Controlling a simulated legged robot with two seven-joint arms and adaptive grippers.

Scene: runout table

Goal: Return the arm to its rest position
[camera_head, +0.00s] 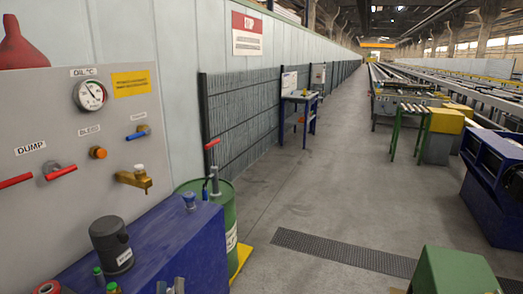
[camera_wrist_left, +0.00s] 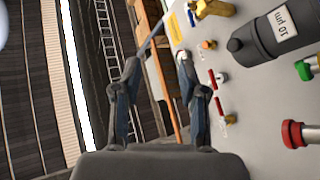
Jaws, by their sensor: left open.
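My left gripper (camera_wrist_left: 158,64) shows in the left wrist view with its two dark fingers spread apart and nothing held between them. The view is turned on its side, and the grey control panel (camera_wrist_left: 255,110) lies to the right of the fingers. Red valve handles (camera_wrist_left: 215,92) on the panel appear just right of the right finger, with no clear contact. The panel (camera_head: 40,115) there carries a gauge (camera_head: 90,95), a red-handled dump valve (camera_head: 52,171) and a brass tap (camera_head: 135,179).
A blue unit (camera_head: 160,250) with a black filter (camera_head: 110,243) stands below the panel. A green drum (camera_head: 230,215) stands beside it. A green box (camera_head: 452,272) is at the bottom right and a blue machine (camera_head: 492,190) at the right. The grey floor (camera_head: 320,190) between is open.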

